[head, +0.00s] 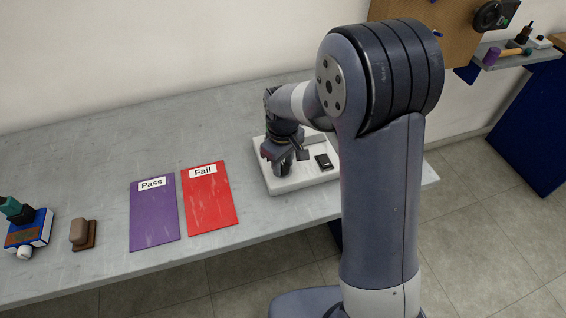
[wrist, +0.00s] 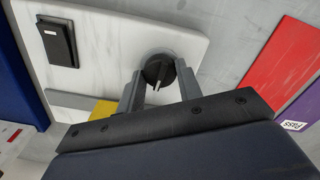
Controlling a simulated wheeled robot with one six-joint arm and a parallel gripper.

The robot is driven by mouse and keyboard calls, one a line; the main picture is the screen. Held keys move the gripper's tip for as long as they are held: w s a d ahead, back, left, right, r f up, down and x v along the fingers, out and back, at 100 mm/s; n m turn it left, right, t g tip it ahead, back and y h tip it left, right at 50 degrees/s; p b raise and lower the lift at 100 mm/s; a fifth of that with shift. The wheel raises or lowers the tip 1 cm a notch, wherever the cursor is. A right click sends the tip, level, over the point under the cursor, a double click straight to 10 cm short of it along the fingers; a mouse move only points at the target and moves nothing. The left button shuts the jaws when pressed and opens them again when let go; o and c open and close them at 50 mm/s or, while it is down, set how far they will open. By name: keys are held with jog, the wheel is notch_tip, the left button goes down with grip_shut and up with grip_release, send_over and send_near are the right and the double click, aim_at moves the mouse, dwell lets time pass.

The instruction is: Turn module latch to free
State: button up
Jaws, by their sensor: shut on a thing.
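The module is a white board (head: 285,187) on the grey bench, right of the red Fail mat; it also shows in the wrist view (wrist: 110,42). The latch, a round black knob (wrist: 158,70) with a light pointer line, sits near the board's edge in the wrist view. My gripper (wrist: 158,84) has its two fingers on either side of the knob and is shut on it. In the head view my gripper (head: 284,168) reaches down over the board and hides the knob. A black rocker switch (head: 323,161) is on the same board.
A red Fail mat (head: 209,205) and a purple Pass mat (head: 154,218) lie left of the board. A brown block (head: 83,234) and a blue box (head: 30,232) are farther left. A shelf with tools (head: 515,55) is at the upper right. The bench behind the mats is clear.

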jog(key=m+b, duration=0.1)
jog(key=m, duration=0.3)
jog(key=shift+f, duration=0.1)
jog(key=m+b, duration=0.1)
jog(key=m, duration=0.3)
jog(key=shift+m, duration=0.3)
jog(key=m, duration=0.4)
jog(key=shift+m+b, duration=0.3)
jog(key=shift+b, duration=0.05)
jog(key=shift+m, duration=2)
jog(key=o, duration=1)
